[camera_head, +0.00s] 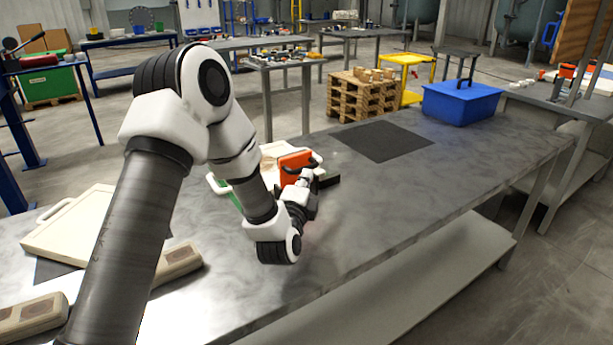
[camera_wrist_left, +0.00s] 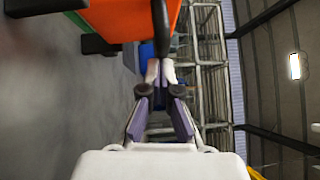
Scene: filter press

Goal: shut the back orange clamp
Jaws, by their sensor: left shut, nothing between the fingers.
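An orange block-like part (camera_head: 294,166), likely the clamp's body, stands on the metal table just beyond my left gripper (camera_head: 303,186). I cannot tell whether it is the back clamp or whether it is open or shut. In the left wrist view the orange part (camera_wrist_left: 110,18) fills the upper left. A dark bar (camera_wrist_left: 161,30), like a lever, runs beside it down towards my fingertips. The left gripper (camera_wrist_left: 160,72) is shut and empty, its tips close to the bar's end; contact is unclear. My left arm hides part of the press. My right gripper is not in view.
A pale plate (camera_head: 70,228) with a handle and two brown blocks (camera_head: 178,264) lie at the table's left. A dark mat (camera_head: 382,141) and a blue box (camera_head: 461,102) are at the right. The table (camera_head: 400,200) between is clear.

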